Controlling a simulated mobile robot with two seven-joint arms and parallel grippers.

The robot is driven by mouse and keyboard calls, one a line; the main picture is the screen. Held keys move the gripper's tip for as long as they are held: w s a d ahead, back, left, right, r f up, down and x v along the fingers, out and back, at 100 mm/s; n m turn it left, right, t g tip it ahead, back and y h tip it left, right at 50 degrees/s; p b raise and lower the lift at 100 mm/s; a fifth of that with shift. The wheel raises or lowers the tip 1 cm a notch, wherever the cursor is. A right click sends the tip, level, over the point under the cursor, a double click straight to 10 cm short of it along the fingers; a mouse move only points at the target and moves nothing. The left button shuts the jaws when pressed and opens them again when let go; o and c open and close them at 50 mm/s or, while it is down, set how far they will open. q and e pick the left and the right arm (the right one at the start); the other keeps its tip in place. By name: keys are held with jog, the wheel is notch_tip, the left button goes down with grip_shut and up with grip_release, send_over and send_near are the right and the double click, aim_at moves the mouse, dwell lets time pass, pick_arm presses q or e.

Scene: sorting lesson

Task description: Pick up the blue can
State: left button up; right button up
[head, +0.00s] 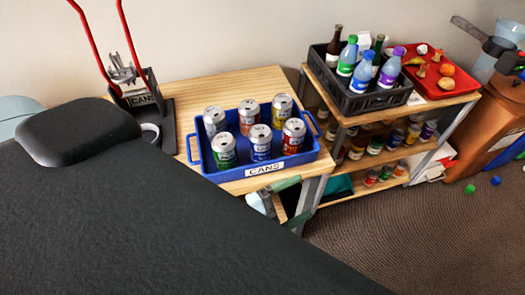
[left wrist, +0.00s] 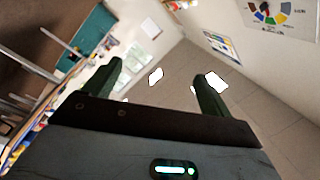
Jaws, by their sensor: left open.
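The blue can (head: 260,146) stands upright in the front row of a blue tray (head: 198,165) labelled CANS, between a green can (head: 224,151) and a red can (head: 293,135). Several other cans stand behind them. My left gripper (head: 293,201) is just off the front right of the tray, at the table's front edge, apart from the cans. In the left wrist view the left gripper (left wrist: 158,88) has its two dark green fingers spread, with nothing between them. The blue can cannot be made out in that view. My right gripper is not in view.
The tray sits on a wooden table (head: 228,85). A shelf to the right holds a black crate (head: 349,103) of bottles, a red tray (head: 456,89) and jars below. A dark stand with red handles (head: 128,30) is at the back left. My dark body covers the lower left.

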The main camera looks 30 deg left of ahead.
pick_arm(q)
jog(key=w+d+r+m+g+h, duration=0.2)
jog(key=d+r+m+g+h, duration=0.25)
jog(key=r+m+h, duration=0.55)
jog(key=m+g+y+b, duration=0.3)
jog(key=m+g+y, duration=0.9)
jog(key=m+y, duration=1.4)
send_over(261, 132)
jog(key=m+h, duration=0.6)
jog(key=shift+s+a+f, duration=0.25)
jog(key=shift+s+a, duration=0.05)
jog(key=shift+a, duration=0.05)
jog(key=shift+f, duration=1.35)
jog(key=shift+w+d+f+p, duration=0.15)
jog(key=shift+f+p, duration=0.1)
jog(key=shift+f, duration=1.05)
jog(key=shift+w+d+f+p, duration=0.15)
jog(key=shift+f+p, duration=0.05)
jog(key=shift+f, duration=1.1)
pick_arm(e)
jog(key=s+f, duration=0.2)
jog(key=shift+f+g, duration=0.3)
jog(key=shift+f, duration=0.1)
